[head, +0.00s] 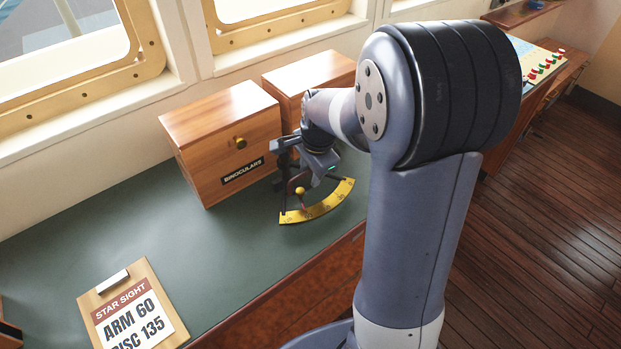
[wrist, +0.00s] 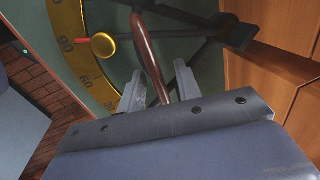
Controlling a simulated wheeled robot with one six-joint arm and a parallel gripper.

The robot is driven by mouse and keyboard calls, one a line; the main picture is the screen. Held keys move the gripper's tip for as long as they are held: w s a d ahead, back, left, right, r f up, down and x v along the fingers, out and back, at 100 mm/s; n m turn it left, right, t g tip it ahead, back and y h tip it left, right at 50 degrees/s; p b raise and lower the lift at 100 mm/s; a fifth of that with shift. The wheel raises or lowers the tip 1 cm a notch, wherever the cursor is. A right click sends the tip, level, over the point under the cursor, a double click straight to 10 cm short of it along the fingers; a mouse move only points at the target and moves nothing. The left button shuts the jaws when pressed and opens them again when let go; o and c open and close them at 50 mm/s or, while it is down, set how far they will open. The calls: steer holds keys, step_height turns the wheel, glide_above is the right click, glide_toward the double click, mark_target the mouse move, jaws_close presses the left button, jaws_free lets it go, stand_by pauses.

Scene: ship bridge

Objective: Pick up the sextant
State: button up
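The sextant (head: 322,208) lies on the green desktop in front of the wooden boxes. It has a yellow graduated arc, a dark frame and a round brass knob (head: 299,191). In the wrist view its arc (wrist: 72,50) curves down the left, and a brown handle (wrist: 148,55) runs down from the top middle. My gripper (wrist: 158,84) is open, with one finger on each side of the handle and small gaps showing. In the head view my gripper is over the sextant and hides part of its frame.
A wooden box labelled BINOCULARS (head: 225,150) stands close behind and left of the sextant, with another wooden box (head: 305,75) beside it. A STAR SIGHT clipboard (head: 132,305) lies at the lower left. The desktop (head: 110,225) between is clear.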

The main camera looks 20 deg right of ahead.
jaws_close()
steer(key=shift+r, duration=0.1)
stand_by(1.3)
